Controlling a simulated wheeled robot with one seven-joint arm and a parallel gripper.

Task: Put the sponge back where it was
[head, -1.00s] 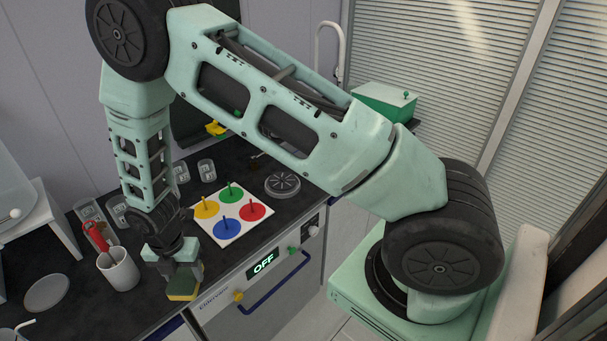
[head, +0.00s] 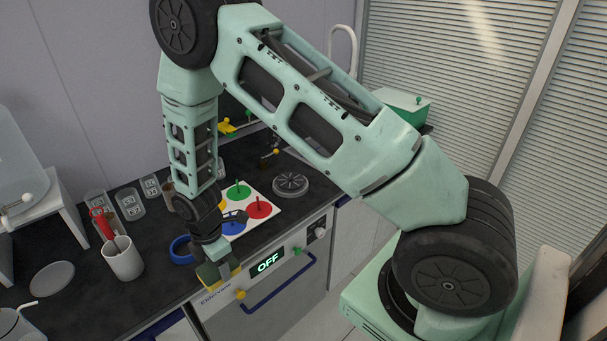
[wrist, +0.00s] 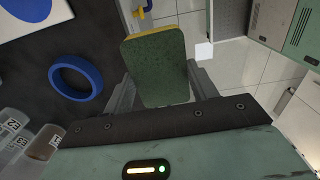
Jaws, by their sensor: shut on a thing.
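A yellow and green sponge (head: 212,275) is held by my gripper (head: 215,262), above the front edge of the dark counter, beside the unit with the OFF display. In the wrist view the sponge (wrist: 156,68) stands between the two grey fingers of my gripper (wrist: 158,92), its green face towards the camera and a yellow rim on top. The fingers are shut on its lower part. A blue ring (head: 182,250) lies on the counter just left of my gripper; it also shows in the wrist view (wrist: 75,78).
A white board (head: 285,204) with coloured round spots lies behind my gripper. A grey cup (head: 123,260) with red-handled tools stands to the left, near labelled glass jars (head: 130,204). A grey disc (head: 52,278) lies further left. The counter front between cup and gripper is clear.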

